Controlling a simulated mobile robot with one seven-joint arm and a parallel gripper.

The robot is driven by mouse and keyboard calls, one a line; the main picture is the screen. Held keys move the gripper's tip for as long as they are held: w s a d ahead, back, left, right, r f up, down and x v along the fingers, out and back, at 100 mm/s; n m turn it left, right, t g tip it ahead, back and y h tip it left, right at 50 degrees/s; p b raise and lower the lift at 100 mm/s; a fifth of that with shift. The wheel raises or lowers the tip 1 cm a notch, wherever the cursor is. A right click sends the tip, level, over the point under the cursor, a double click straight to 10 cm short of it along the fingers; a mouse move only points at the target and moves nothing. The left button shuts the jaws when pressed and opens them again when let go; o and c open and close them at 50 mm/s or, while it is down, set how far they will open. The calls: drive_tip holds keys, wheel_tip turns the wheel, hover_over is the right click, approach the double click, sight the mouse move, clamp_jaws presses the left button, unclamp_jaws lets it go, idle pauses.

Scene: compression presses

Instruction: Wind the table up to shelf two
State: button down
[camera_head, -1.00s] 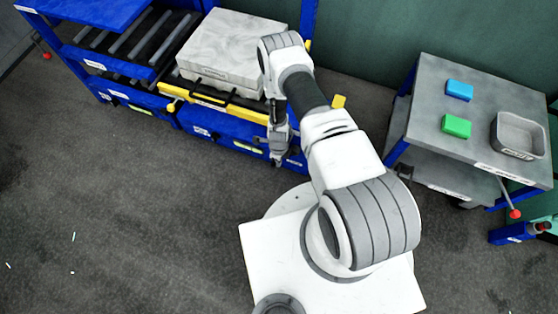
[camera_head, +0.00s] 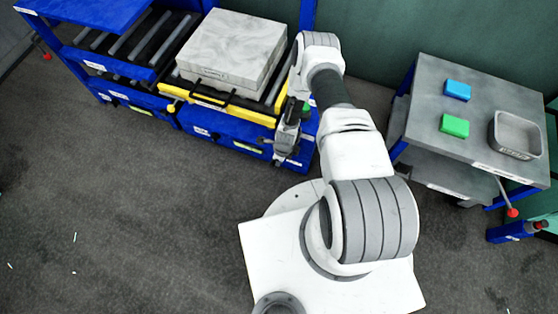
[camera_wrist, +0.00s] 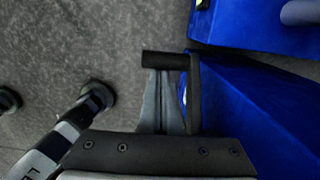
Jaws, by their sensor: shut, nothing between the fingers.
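The yellow-edged table (camera_head: 225,111) sits in the blue press frame at upper left and carries a pale stone block (camera_head: 232,48). Roller shelves (camera_head: 130,38) stand left of it at about its height. My gripper (camera_head: 279,161) hangs down at the front right corner of the frame. In the wrist view its fingers (camera_wrist: 164,78) are shut and empty. A dark bar (camera_wrist: 165,60), like a crank grip, lies across just beyond the fingertips, with a dark arm (camera_wrist: 194,95) beside them. I cannot tell whether they touch. Shelf numbers are too small to read.
A grey bench (camera_head: 432,90) at right holds a blue block (camera_head: 457,91), a green block (camera_head: 454,125) and a grey tray (camera_head: 518,131). A red-knobbed lever (camera_head: 512,212) sticks out at its front. The floor (camera_head: 120,220) at left is open.

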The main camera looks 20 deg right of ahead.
drive_tip(key=shift+w+a+r+p, duration=0.45)
drive_tip(key=shift+w+r, duration=0.1)
drive_tip(key=shift+w, duration=0.1)
drive_tip(key=shift+w+r+t+y+p, duration=0.1)
drive_tip(key=shift+r+t+y+p, duration=0.2)
drive_tip(key=shift+r+t+y, duration=0.25)
drive_tip(key=shift+a+r+p, duration=0.35)
drive_tip(key=shift+r, duration=0.3)
drive_tip(key=shift+s+a, duration=0.25)
idle(0.8)
drive_tip(key=shift+d+f, duration=0.1)
